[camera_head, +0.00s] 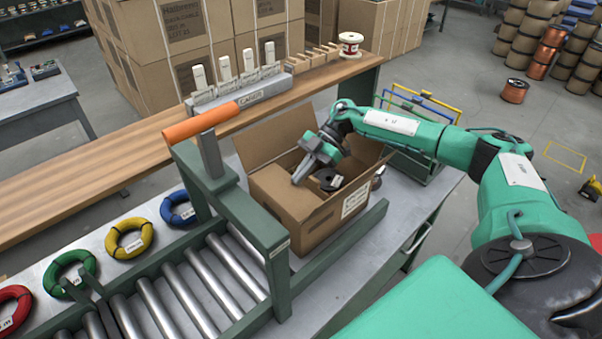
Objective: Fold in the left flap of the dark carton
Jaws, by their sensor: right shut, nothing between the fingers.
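The carton (275,197) is plain brown cardboard and stands behind the roller conveyor. Its back flap (268,138) stands up and leans outward. A brown panel, seemingly the left flap, lies over the left part of the opening; its exact angle is hard to tell. The right part is open and shows a dark spool (327,180) inside. My right gripper (297,181) is shut and empty, pointing down at the inner edge of that panel; I cannot tell whether it touches.
A green frame with an orange bar (200,121) stands left of the carton. Rollers (190,290) run to the lower left. Red, yellow, blue and green coils (130,238) lie beside them. A wooden shelf (100,165) with a grey rack and a spool (350,44) runs behind.

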